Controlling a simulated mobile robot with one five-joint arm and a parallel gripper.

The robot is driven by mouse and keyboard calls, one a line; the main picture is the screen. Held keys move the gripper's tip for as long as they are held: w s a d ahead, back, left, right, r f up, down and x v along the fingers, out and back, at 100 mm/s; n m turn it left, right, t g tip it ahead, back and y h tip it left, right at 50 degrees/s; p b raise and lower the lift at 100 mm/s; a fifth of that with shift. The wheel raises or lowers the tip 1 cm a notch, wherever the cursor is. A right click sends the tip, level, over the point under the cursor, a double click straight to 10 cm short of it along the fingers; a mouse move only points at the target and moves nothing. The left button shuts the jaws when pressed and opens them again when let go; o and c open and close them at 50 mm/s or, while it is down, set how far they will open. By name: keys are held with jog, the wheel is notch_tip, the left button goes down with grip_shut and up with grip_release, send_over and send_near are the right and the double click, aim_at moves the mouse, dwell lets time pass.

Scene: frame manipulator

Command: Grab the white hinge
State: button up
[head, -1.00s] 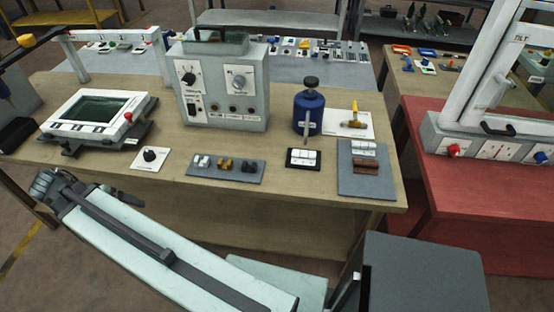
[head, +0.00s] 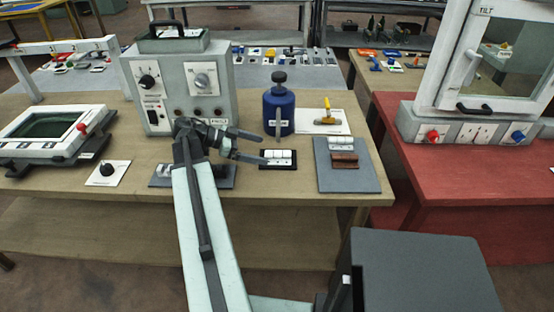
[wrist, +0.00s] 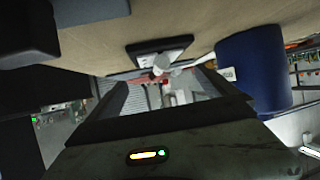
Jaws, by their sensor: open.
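Several white pieces lie on the bench, and I cannot tell for certain which is the hinge. A white piece (head: 341,143) lies on a grey board (head: 350,182) at the right, behind a brown piece (head: 344,160). A white segmented piece (head: 279,157) sits on a small black plate (head: 264,166) in front of the blue bottle. My gripper (head: 262,149) is open and empty, its fingers pointing right, close to the black plate and left of the grey board. In the wrist view, a dark plate with a white piece (wrist: 163,58) shows near the middle.
The blue bottle (head: 278,110) stands just behind the gripper; it also shows in the wrist view (wrist: 244,68). A grey control box (head: 180,85) stands behind my arm. A yellow-handled tool (head: 327,115) lies on a white card. My arm partly covers another grey plate (head: 160,176).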

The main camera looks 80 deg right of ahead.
aim_at(275, 152)
jog(key=shift+s+d+f, duration=0.2)
jog(key=shift+s+f, duration=0.15)
jog(key=shift+s, duration=0.25)
jog(key=b+x, duration=0.2)
jog(key=x, duration=0.2)
jog(key=shift+s+f, duration=0.25)
jog(key=shift+f, duration=0.05)
jog(key=shift+s+d, duration=0.1)
jog(key=shift+s, duration=0.15)
jog(key=shift+r, duration=0.1)
jog(key=c, duration=1.7)
jog(key=shift+r, duration=0.3)
jog(key=shift+c, duration=0.7)
jog(key=w, duration=0.2)
jog(key=w+a, duration=0.1)
jog(key=w, duration=0.2)
jog(key=w+a, duration=0.1)
jog(key=w, duration=0.1)
jog(key=shift+w+a+r+p, duration=0.15)
jog(key=shift+w+r+p, duration=0.15)
jog(key=shift+w+p, duration=0.1)
jog(key=shift+c, duration=0.9)
notch_tip(275, 152, up, 14)
jog(key=p, duration=1.4)
jog(key=shift+a, duration=0.1)
jog(key=shift+c, duration=0.2)
